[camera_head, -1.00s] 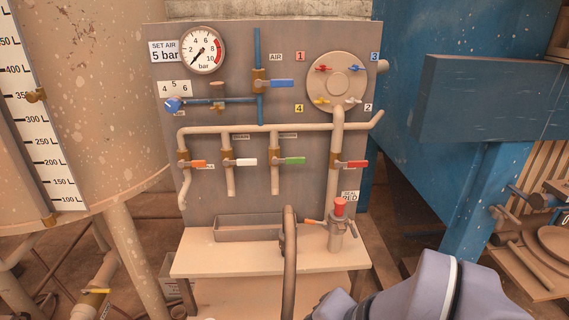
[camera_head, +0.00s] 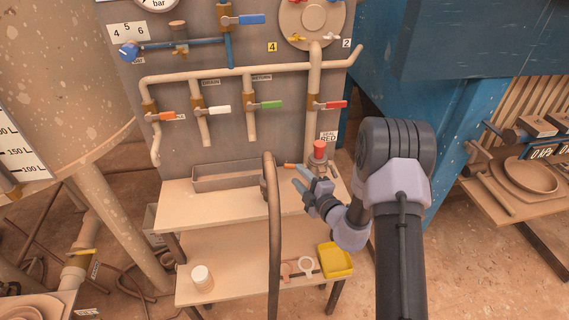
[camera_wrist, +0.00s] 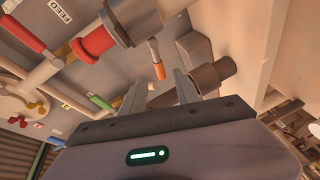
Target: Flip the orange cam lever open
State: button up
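The cam lever (camera_head: 291,166) has an orange tip. It sticks out to the left from the metal coupling under the red cap (camera_head: 319,150) on the bench. In the wrist view the orange lever (camera_wrist: 158,68) lies just beyond the fingertips, between their lines. The red cap (camera_wrist: 93,43) is up and left of it. My gripper (camera_head: 302,180) is at the coupling's front, below the lever. Its two fingers (camera_wrist: 160,88) are apart with nothing clearly between them. I see a gap between fingers and lever in the wrist view, but cannot judge its depth. My gripper partly hides the coupling in the head view.
A brown hose (camera_head: 273,230) rises in front of the bench (camera_head: 215,188), close left of the lever. A grey tray (camera_head: 225,183) sits behind it. Valves with coloured handles, one also orange (camera_head: 167,116), line the panel. The lower shelf holds a yellow container (camera_head: 335,262).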

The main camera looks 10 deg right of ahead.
jog(key=b+x, duration=0.2)
jog(key=x, duration=0.7)
jog(key=shift+w, duration=0.3)
jog(key=shift+a, duration=0.1)
grip_shut()
dwell(0.7)
